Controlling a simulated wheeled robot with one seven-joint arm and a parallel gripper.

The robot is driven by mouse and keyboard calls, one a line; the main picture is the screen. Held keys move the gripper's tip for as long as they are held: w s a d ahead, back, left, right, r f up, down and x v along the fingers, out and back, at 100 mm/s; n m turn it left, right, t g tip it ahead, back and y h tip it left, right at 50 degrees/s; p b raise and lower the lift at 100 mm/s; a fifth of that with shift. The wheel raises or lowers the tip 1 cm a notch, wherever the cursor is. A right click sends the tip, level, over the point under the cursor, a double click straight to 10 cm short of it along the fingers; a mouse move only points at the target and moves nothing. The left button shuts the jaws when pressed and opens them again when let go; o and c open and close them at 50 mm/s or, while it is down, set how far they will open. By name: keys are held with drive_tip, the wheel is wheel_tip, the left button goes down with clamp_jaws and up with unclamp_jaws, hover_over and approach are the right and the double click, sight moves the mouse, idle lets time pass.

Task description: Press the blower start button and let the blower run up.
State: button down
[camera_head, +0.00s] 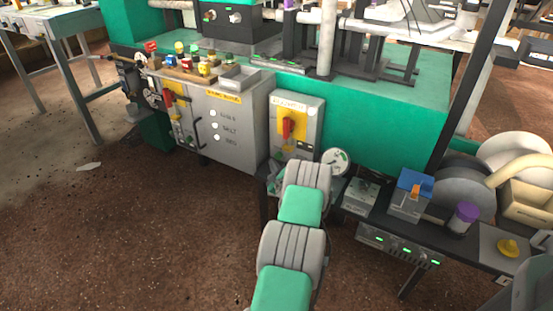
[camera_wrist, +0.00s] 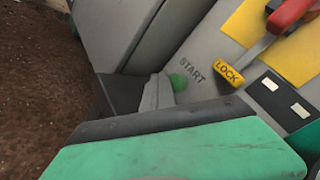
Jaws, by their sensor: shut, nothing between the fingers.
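The green start button (camera_wrist: 178,82) shows in the wrist view next to the word START on a grey panel. My gripper (camera_wrist: 160,93) is shut and empty, its tip close beside the button at the lower left. I cannot tell whether it touches the button. In the head view my arm hides the gripper and the button. The grey switch box (camera_head: 307,108) with a red handle (camera_head: 288,127) stands just beyond the arm. Whether the blower runs cannot be told.
A yellow LOCK tag (camera_wrist: 228,73) and a red lever (camera_wrist: 288,14) are right of the button. A grey cabinet (camera_head: 240,115) stands left of the switch box. A round gauge (camera_head: 335,161) and a low bench with a blue-topped box (camera_head: 411,195) are at right.

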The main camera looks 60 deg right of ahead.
drive_tip(key=shift+d+f+b, duration=0.15)
drive_tip(key=shift+d+b, duration=0.15)
drive_tip(key=shift+b, duration=0.05)
drive_tip(key=shift+d+r, duration=0.15)
drive_tip(key=shift+r, duration=0.05)
